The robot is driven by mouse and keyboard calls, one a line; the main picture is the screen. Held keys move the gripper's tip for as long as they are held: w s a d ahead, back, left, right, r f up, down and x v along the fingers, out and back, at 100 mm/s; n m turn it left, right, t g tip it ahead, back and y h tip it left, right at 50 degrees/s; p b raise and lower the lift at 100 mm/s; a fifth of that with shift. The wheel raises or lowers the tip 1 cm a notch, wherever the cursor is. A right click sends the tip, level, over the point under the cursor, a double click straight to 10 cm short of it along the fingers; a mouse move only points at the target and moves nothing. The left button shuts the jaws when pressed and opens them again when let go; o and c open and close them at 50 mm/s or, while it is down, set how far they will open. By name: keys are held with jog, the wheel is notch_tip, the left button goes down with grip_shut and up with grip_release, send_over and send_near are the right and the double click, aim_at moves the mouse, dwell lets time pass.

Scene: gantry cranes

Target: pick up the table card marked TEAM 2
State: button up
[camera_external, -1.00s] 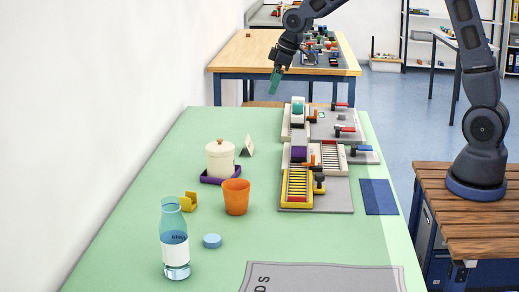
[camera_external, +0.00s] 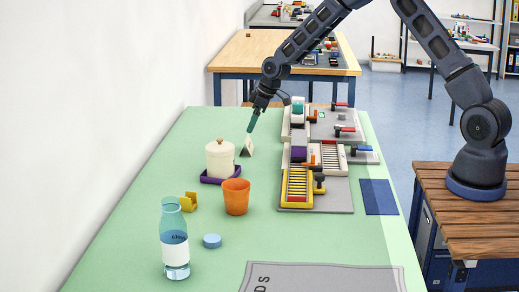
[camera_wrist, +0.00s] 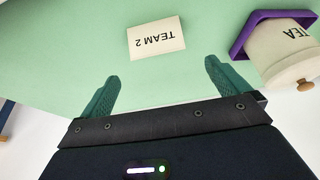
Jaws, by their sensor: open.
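The table card (camera_external: 247,146) is a small folded cream card standing on the green table, behind and right of the cream canister. In the wrist view the card (camera_wrist: 156,38) shows TEAM 2 upside down, ahead of the fingers and roughly centred between them. My gripper (camera_external: 252,122) has green fingers and is above the card in the external view, apart from it. In the wrist view my gripper (camera_wrist: 160,85) is open, with nothing between its fingers.
The cream canister (camera_external: 219,157) stands on a purple tray (camera_external: 211,180) close to the card; it also shows in the wrist view (camera_wrist: 282,58). An orange cup (camera_external: 236,198) is in front. The crane model (camera_external: 322,195) stands to the right. The green table (camera_external: 180,150) is clear left of the canister.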

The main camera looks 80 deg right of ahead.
send_over(249, 144)
notch_tip(249, 144, down, 4)
jog(key=shift+f, duration=0.1)
jog(key=shift+s+d+x, duration=0.1)
jog(key=shift+d+x, duration=0.05)
jog(key=shift+x, duration=1.15)
jog(key=shift+s+d+x, duration=0.1)
jog(key=shift+x, duration=1.15)
jog(key=shift+f, duration=0.1)
jog(key=c, duration=0.9)
